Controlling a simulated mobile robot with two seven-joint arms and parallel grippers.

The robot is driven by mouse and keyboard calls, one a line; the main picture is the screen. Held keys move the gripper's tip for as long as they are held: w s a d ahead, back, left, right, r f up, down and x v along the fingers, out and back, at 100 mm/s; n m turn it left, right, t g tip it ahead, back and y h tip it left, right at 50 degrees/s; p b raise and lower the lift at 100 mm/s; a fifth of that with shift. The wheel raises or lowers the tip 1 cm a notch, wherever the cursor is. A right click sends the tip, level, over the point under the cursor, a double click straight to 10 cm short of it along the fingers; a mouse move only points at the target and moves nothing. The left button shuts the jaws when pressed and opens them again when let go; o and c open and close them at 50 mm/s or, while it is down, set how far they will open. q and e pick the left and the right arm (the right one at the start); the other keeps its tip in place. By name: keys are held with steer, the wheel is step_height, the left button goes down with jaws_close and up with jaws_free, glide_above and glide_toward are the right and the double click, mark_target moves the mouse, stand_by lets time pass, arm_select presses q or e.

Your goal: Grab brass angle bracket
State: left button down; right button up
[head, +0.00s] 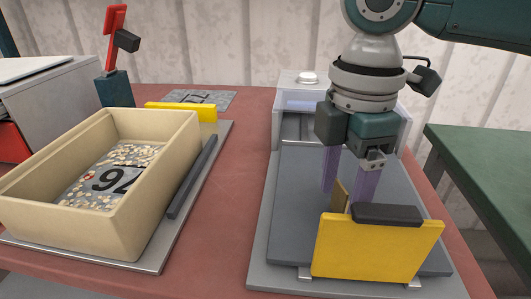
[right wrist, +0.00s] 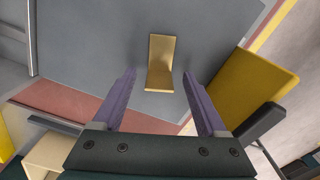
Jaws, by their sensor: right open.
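The brass angle bracket (right wrist: 161,62) stands on the dark grey plate (right wrist: 95,45) in the right wrist view, just beyond and between my right gripper's fingertips. In the head view a small part of the bracket (head: 340,196) shows between the purple fingers, partly hidden behind the yellow panel. My right gripper (head: 345,200) points down over the plate, open, with its two purple fingers apart. In the right wrist view the fingers (right wrist: 160,82) are on either side of the bracket's near end, with nothing held. My left gripper is not in view.
A yellow panel (head: 372,250) with a dark grip (head: 388,214) stands in front of my right gripper. A white machine housing (head: 295,125) is behind the plate. A beige bin (head: 150,170) with small pieces stands left. A green table (head: 490,160) is at right.

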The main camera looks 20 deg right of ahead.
steer(key=shift+c, duration=0.3)
jaws_close()
stand_by(0.4)
